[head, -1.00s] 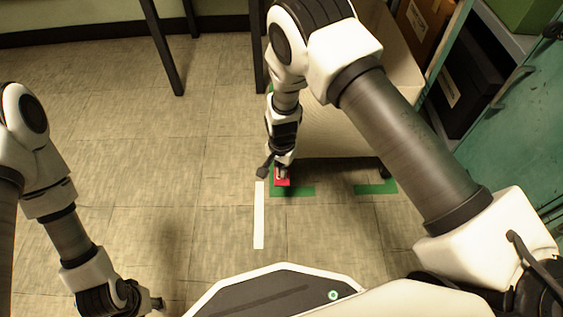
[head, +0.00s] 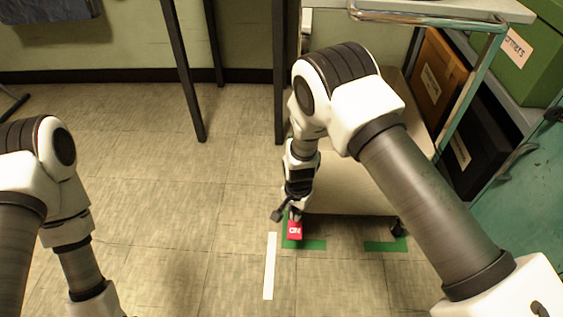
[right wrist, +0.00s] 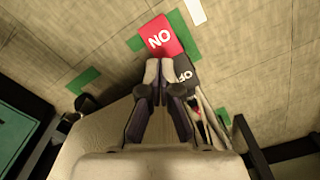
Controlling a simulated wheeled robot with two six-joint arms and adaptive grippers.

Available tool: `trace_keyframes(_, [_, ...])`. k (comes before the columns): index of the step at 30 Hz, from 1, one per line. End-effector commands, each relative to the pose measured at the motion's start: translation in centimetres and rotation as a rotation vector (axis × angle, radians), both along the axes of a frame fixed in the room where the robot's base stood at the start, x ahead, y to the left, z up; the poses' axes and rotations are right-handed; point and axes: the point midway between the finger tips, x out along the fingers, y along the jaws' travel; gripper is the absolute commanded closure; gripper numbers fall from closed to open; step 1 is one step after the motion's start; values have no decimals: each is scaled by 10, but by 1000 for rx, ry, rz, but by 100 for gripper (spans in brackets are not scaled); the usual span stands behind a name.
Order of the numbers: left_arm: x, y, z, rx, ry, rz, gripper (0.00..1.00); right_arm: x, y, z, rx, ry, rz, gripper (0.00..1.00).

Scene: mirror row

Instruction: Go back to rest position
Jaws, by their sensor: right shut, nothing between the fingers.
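A pedal with a red half marked "ON" (head: 294,231) is low down by the cart's front, near green floor tape. In the right wrist view, the red half (right wrist: 163,37) and a dark half (right wrist: 184,75) lettered "OF" show, the rest of that word being hidden. My right gripper (right wrist: 160,72) is shut and empty, its fingertips in front of the pedal in that view. In the head view my right gripper (head: 296,213) is just behind the red half; I cannot tell whether it touches. My left arm is at the left; its gripper is out of view.
The cart (head: 350,190) has a chrome handle (head: 430,18) and casters. Shelves with an orange box (head: 440,75), a black box (head: 480,150) and a green box (head: 520,45) stand right. White tape (head: 270,265) marks the floor. Dark table legs (head: 185,75) stand behind. Open floor lies left.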

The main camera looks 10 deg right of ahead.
Motion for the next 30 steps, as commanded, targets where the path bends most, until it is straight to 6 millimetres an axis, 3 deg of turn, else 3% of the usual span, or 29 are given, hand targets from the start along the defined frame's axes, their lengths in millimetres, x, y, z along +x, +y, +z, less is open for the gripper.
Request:
trace_keyframes(4, [0, 0, 1, 0, 0, 0, 57, 0, 0, 1, 0, 0, 0, 100])
trace_keyframes(7, [0, 0, 19, 0, 0, 0, 57, -1, 0, 18, 0, 3, -1, 100])
trace_keyframes(10, [0, 0, 61, 0, 0, 0, 57, -5, -4, 55, 4, 14, -12, 100])
trace_keyframes(12, [0, 0, 100, 0, 0, 0, 57, -13, -11, 88, 8, 35, -30, 100])
trace_keyframes(22, [0, 0, 254, 0, 0, 0, 57, -117, -59, 211, -12, 198, -50, 100])
trace_keyframes(30, [0, 0, 362, 0, 0, 0, 57, -210, -91, 312, -10, 243, 115, 100])
